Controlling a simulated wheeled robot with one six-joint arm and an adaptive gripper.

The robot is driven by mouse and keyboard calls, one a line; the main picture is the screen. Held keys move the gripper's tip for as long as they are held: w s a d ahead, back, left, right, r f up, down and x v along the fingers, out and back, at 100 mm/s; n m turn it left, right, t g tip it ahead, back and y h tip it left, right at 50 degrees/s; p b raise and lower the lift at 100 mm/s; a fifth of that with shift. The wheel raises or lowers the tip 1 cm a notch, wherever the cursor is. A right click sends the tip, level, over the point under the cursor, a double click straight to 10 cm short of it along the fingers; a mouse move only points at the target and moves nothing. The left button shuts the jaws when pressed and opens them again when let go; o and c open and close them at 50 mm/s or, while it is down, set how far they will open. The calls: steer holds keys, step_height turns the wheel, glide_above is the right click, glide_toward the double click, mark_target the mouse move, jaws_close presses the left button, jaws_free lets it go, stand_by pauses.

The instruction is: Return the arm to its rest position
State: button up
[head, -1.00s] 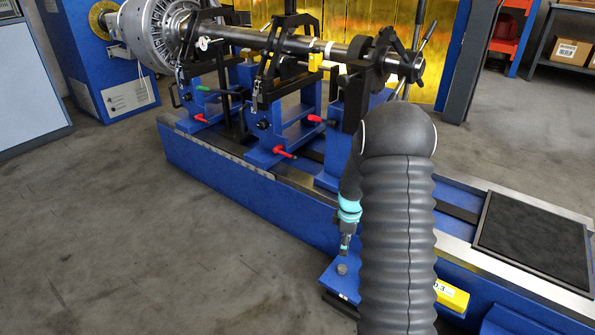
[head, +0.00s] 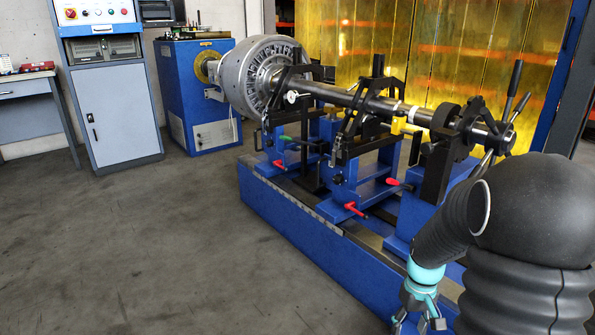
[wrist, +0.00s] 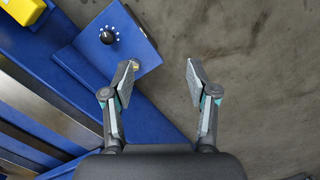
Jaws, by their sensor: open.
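My gripper (wrist: 158,80) is open and empty in the wrist view, its two fingers spread apart with floor and a blue surface below them. In the head view my gripper (head: 420,318) hangs at the bottom right, pointing down, beside the blue machine bed (head: 310,225). My arm is folded, with its dark ribbed sleeve filling the lower right of the head view. The gripper's fingertips are partly cut off at the bottom edge there.
A rotor shaft (head: 345,97) lies across blue supports on the bed. A blue box with a black knob (wrist: 108,37) is close to the left finger in the wrist view. A control cabinet (head: 112,115) stands back left. The floor (head: 150,240) at left is clear.

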steer(key=s+a+r+t+p, duration=0.2)
steer(key=s+r, duration=0.3)
steer(key=r, duration=0.4)
steer(key=s+a+r+t+p, duration=0.2)
steer(key=s+a+r, duration=0.3)
steer(key=r, duration=0.5)
steer(key=s+a+r+m+t+p, duration=0.1)
steer(key=s+a+r+t+p, duration=0.1)
steer(key=s+r, duration=0.4)
step_height(320, 180, up, 4)
steer(key=shift+s+a+r+t+p, duration=0.2)
steer(key=shift+s+a+t+p, duration=0.2)
steer(key=shift+a+p, duration=0.45)
steer(key=shift+a+f, duration=0.1)
steer(key=shift+a, duration=0.05)
steer(key=c, duration=0.3)
